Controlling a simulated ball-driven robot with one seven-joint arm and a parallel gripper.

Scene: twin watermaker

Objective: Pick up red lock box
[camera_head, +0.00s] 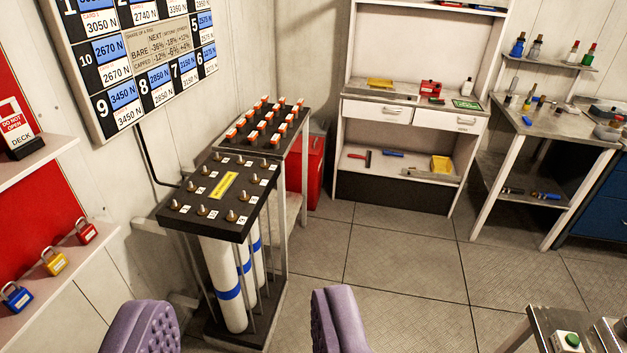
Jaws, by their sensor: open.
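A small red box (430,89) with dark marks on its front, which looks like the lock box, stands on the counter of the white workbench (375,96) at the back. A red padlock (86,232) sits on the lower left shelf, beside a yellow padlock (54,262) and a blue padlock (17,297). My gripper (243,312) shows as two purple ribbed fingers at the bottom edge. It is open, with nothing held between the fingers, and is well apart from the red box and the padlocks.
A black-topped rack (187,228) with white cylinders stands ahead, left of centre. Behind it are another rack (268,140) and a red cabinet (312,172). A side table (550,128) stands right; a metal table (548,322) is at lower right. The tiled floor (400,265) between is clear.

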